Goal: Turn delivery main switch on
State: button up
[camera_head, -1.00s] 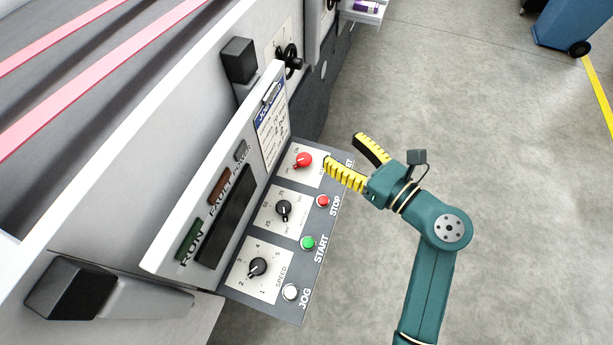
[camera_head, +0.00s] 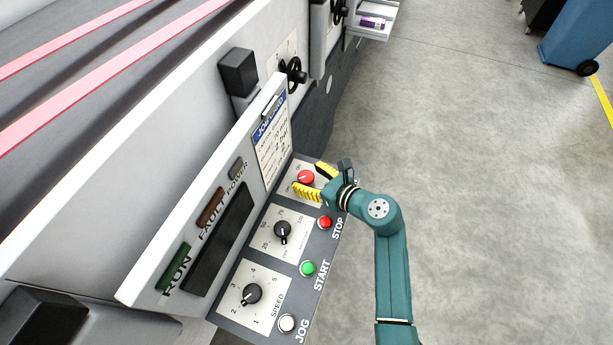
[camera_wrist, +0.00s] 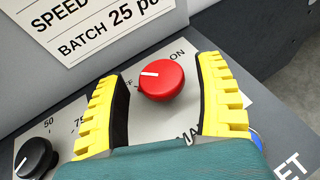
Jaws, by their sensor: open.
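The main switch is a red rotary knob (camera_head: 306,177) on a light plate at the far end of the control panel. In the wrist view the red knob (camera_wrist: 161,80) has a white pointer line aimed left, toward the OFF mark, which is partly hidden. The ON mark shows at the knob's upper right. My gripper (camera_head: 310,180) is open, its yellow fingers on either side of the knob. In the wrist view the open gripper (camera_wrist: 165,95) has gaps between both fingers and the knob, so it appears apart from it.
The panel also holds a red STOP button (camera_head: 325,222), a green START button (camera_head: 308,268), a white JOG button (camera_head: 287,323) and black dials (camera_head: 283,232). An upright display board (camera_head: 217,235) borders the panel on the left. Open floor lies to the right.

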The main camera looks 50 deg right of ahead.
jog(key=shift+w+f, duration=0.25)
jog(key=shift+w, duration=0.3)
jog(key=c, duration=1.1)
